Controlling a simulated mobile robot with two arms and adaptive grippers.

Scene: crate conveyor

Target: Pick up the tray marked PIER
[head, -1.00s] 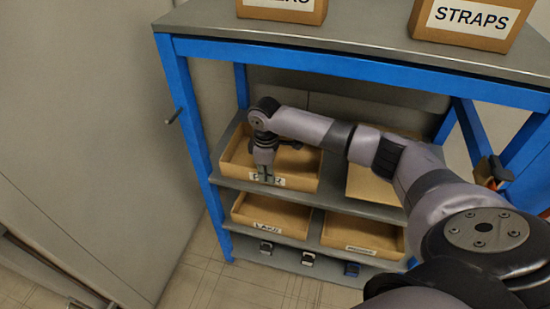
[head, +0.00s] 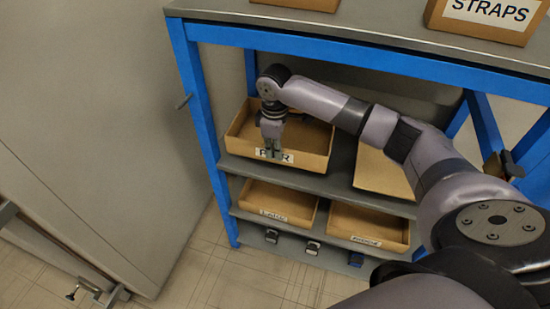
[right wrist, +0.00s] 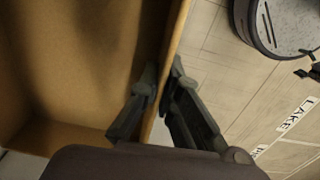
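The tray marked PIER (head: 318,161) is an open tan box on the upper of the shelves under the blue-framed rack's top, at its left end. My right gripper (head: 273,152) points down at the tray's front wall and partly covers the PIER label. In the right wrist view the right gripper's fingers (right wrist: 162,88) are on either side of the thin tray wall (right wrist: 176,42), close against both faces. They look shut on it. The tray appears empty and still rests level on the shelf. My left gripper is not in view.
Another tan tray (head: 382,172) is right of it, partly behind my arm. Two labelled trays, one left (head: 278,203) and one right (head: 370,228), sit on the shelf below. The STRAPS box (head: 482,18) is on the rack top. A blue post (head: 201,120) stands close left.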

